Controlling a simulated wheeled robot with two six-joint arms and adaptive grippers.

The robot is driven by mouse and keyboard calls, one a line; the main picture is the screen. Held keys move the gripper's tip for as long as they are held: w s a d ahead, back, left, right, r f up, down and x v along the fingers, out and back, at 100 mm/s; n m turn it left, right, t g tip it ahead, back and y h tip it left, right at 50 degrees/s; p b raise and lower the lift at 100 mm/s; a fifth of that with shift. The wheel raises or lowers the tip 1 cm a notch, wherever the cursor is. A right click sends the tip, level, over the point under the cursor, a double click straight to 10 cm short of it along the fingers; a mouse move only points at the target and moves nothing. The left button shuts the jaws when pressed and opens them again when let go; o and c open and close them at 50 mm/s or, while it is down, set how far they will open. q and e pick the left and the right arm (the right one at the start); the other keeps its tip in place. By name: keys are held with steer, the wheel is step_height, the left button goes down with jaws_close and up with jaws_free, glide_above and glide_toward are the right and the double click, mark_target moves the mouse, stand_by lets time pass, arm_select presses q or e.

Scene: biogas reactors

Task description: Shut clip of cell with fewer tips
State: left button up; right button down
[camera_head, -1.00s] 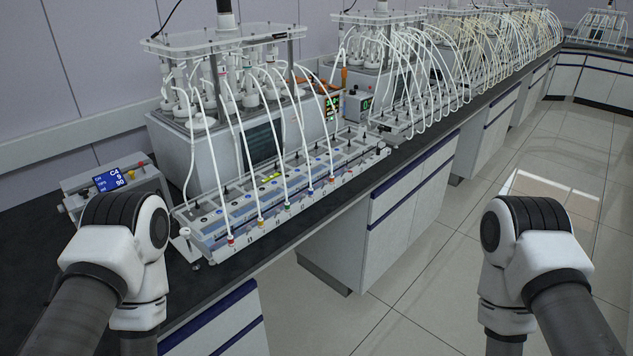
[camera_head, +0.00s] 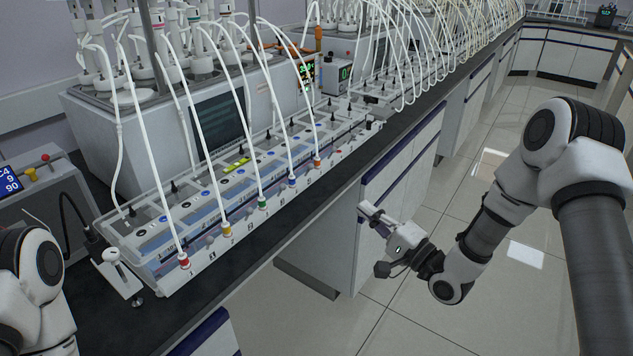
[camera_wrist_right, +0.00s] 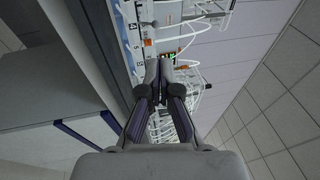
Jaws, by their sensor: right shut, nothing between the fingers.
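The cell tray (camera_head: 208,225) is a long, clear and white rack on the dark bench, left of centre in the head view. Its row of cells has coloured fittings along the front: red (camera_head: 183,261), yellow (camera_head: 227,229), green (camera_head: 262,203), blue and orange, each with a white tube. Small black clips or pegs (camera_head: 174,187) stand along its back; their state is too small to tell. My right gripper (camera_head: 366,211) is shut and empty, in front of the cabinet, right of the tray and apart from it. It also shows in the right wrist view (camera_wrist_right: 159,66). My left gripper is out of view.
A grey water bath (camera_head: 160,125) with tubed bottles stands behind the tray. A control box with a blue display (camera_head: 10,181) is at far left. The bench (camera_head: 215,297) has a narrow bare front strip. The aisle floor (camera_head: 400,325) is open.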

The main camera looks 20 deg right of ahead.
mark_target(313, 167)
arm_select(q)
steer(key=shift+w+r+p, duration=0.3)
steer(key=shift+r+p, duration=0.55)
steer(key=shift+p, duration=0.1)
arm_select(e)
steer(key=f+x, duration=0.1)
steer(key=x, duration=1.3)
steer(key=shift+w, duration=0.45)
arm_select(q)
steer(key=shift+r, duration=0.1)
arm_select(e)
steer(key=shift+a+r, duration=0.1)
steer(key=shift+r, duration=0.1)
arm_select(q)
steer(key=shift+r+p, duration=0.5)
steer(key=shift+p, duration=0.1)
arm_select(e)
steer(key=shift+r+g, duration=0.15)
steer(key=shift+g, duration=0.25)
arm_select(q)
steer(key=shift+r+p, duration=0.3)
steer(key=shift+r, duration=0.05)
arm_select(e)
steer(key=shift+r, duration=0.1)
